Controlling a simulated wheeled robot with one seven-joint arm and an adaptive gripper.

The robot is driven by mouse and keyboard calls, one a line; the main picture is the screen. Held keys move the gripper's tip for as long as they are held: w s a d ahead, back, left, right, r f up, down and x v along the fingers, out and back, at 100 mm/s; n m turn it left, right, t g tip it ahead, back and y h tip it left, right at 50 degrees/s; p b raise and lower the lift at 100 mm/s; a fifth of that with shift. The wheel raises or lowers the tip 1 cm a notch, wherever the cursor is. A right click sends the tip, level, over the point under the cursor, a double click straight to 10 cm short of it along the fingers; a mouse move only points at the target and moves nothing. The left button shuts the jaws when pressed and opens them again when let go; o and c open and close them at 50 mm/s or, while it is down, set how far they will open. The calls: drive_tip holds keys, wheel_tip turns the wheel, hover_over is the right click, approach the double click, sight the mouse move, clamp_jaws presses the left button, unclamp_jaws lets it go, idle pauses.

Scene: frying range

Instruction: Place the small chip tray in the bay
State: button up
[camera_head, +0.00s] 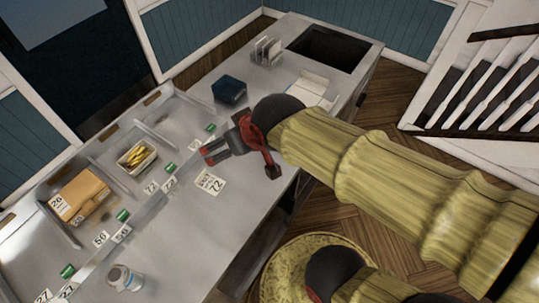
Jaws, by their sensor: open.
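The small chip tray (149,163), a pale open tray with yellow chips (137,154) in it, sits upright in a bay (113,173) on the left of the counter. The bay lies between low dividers, behind number labels at its front edge. My gripper (207,154) is over the counter to the right of the tray, clearly apart from it. It points left, is open, and nothing shows between its fingers. The exact finger gap is hard to see from this angle.
A white jar (124,278) stands at the front left. A dark blue box (229,89), white rack (266,50) and dark recess (327,48) are farther back.

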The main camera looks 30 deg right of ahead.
drive_tip(key=s+d+r+m+g+h, duration=0.1)
drive_tip(key=s+d, duration=0.3)
drive_tip(key=s, duration=0.5)
drive_tip(key=shift+s+r+g, duration=0.4)
drive_tip(key=shift+r+g, duration=0.1)
drive_tip(key=shift+f+b, duration=1)
drive_tip(key=shift+f, duration=0.05)
